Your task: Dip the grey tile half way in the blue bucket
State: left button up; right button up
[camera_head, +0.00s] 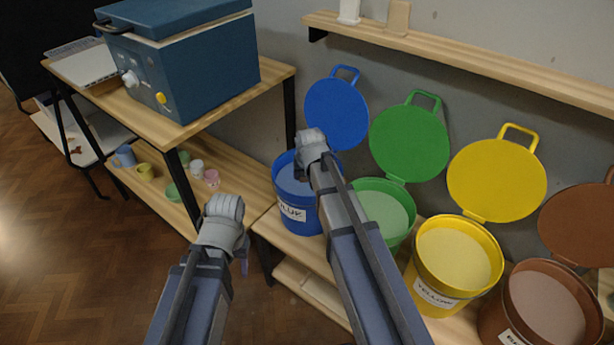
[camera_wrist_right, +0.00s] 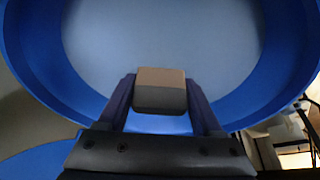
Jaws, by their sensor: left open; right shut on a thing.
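The blue bucket (camera_head: 297,221) stands open at the left end of the bucket row, with pale blue-grey glaze inside. It also fills the right wrist view (camera_wrist_right: 285,75). My right gripper (camera_wrist_right: 160,105) is over the bucket's mouth, shut on the grey tile (camera_wrist_right: 160,90). The tile looks brownish-grey, paler on its upper face. I cannot tell whether it touches the glaze. In the head view my right arm hides the tile and fingers. My left gripper (camera_head: 243,262) is open, low and left of the buckets, partly hidden by its own wrist.
Green (camera_head: 388,215), yellow (camera_head: 458,258) and brown (camera_head: 545,305) buckets stand to the right, lids raised behind them. A blue kiln (camera_head: 190,65) sits on a wooden table at left, with several small cups below. A wooden shelf (camera_head: 480,60) runs along the wall.

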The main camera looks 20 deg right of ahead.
jog(key=shift+f+b, duration=0.3)
jog(key=shift+f, duration=0.25)
jog(key=shift+r, duration=0.15)
dwell(1.5)
notch_tip(320, 180, up, 7)
jog(key=p, duration=0.7)
dwell(2.2)
notch_tip(320, 180, up, 5)
jog(key=p, duration=0.5)
jog(key=shift+r+p, duration=0.15)
jog(key=shift+p, duration=0.15)
